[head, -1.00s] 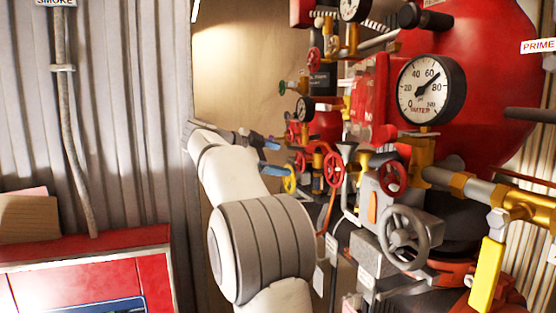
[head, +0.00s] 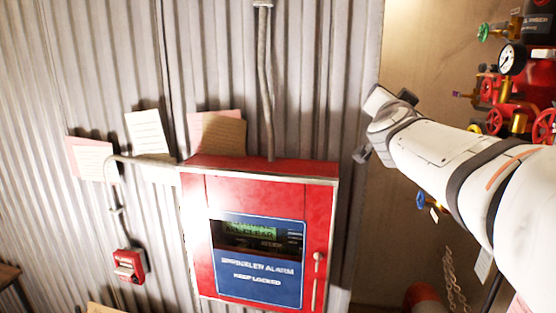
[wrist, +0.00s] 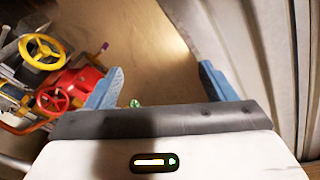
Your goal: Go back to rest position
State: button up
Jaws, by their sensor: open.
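In the wrist view my gripper (wrist: 160,88) is open, with its two blue fingers spread wide and nothing between them. Behind the gap are a plain tan wall and a small green knob (wrist: 134,103) near the left finger. In the head view my white arm reaches in from the right edge, with its wrist in front of the edge between the corrugated wall and the tan wall. The fingers are hard to make out there.
A red sprinkler alarm cabinet (head: 200,240) hangs on the corrugated wall (head: 60,60), left of my wrist. A small red call point (head: 129,266) is further left. Valves and a gauge (head: 512,59) crowd the right; a yellow handwheel (wrist: 43,52) shows in the wrist view.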

jog(key=s+a+f+n+g+y, duration=0.35)
jog(key=s+a+f, duration=0.25)
jog(key=f, duration=0.3)
jog(key=s+a+f+n+g+y, duration=0.2)
jog(key=s+a+f+n+y, duration=0.3)
jog(key=f, duration=0.5)
jog(key=s+d+f+n+g+h+p, duration=0.1)
jog(key=s+f+n+g+p, duration=0.1)
jog(key=s+f+g, duration=0.6)
jog(key=s+f, duration=0.5)
jog(key=s, duration=0.4)
jog(key=shift+s+d+h, duration=0.2)
jog(key=shift+s+h, duration=0.05)
jog(key=shift+h, duration=0.1)
